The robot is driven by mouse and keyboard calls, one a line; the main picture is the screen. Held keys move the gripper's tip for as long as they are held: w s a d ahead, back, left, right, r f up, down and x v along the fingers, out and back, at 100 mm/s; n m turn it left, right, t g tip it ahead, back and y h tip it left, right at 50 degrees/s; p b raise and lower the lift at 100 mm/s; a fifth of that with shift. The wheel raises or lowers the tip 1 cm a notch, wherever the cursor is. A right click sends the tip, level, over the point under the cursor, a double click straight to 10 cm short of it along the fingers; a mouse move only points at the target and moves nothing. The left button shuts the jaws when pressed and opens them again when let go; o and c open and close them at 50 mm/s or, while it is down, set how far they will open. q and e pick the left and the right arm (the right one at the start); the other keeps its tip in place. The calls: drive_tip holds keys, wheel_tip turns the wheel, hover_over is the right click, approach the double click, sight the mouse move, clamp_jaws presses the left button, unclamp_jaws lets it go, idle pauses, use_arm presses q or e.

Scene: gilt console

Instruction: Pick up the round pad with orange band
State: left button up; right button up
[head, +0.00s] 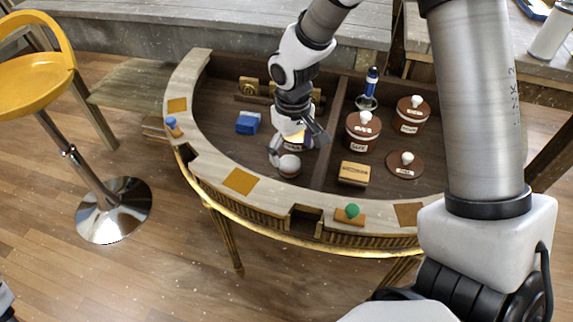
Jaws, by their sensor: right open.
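A small round pale pad (289,166) with an orange-brown band around it lies on the dark floor of the curved console, near its front inner edge. My right gripper (298,152) points down into the console, just above and behind the pad. Its fingers are spread apart, one close to the pad's left side and the other to the upper right. The pad is not clearly between the fingers, and I cannot tell whether a finger touches it. My left gripper is not in view.
A blue box (248,122) lies left of the gripper. A divider (330,135) runs to the right, beyond it a tan box (354,174), brown lidded jars (362,132) and a round lid (405,165). The console's raised rim (215,160) curves around the front.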

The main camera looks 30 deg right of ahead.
sight(290, 163)
drive_tip(key=f, duration=0.5)
drive_tip(key=shift+w+a+b, duration=0.2)
drive_tip(key=shift+b, duration=0.1)
drive_tip(key=shift+s+r, duration=0.1)
drive_tip(key=shift+r, duration=0.1)
drive_tip(key=shift+c, duration=0.7)
drive_tip(key=c, duration=0.9)
wheel_tip(290, 163, up, 10)
drive_tip(key=shift+p, duration=0.9)
drive_tip(key=shift+o, duration=0.2)
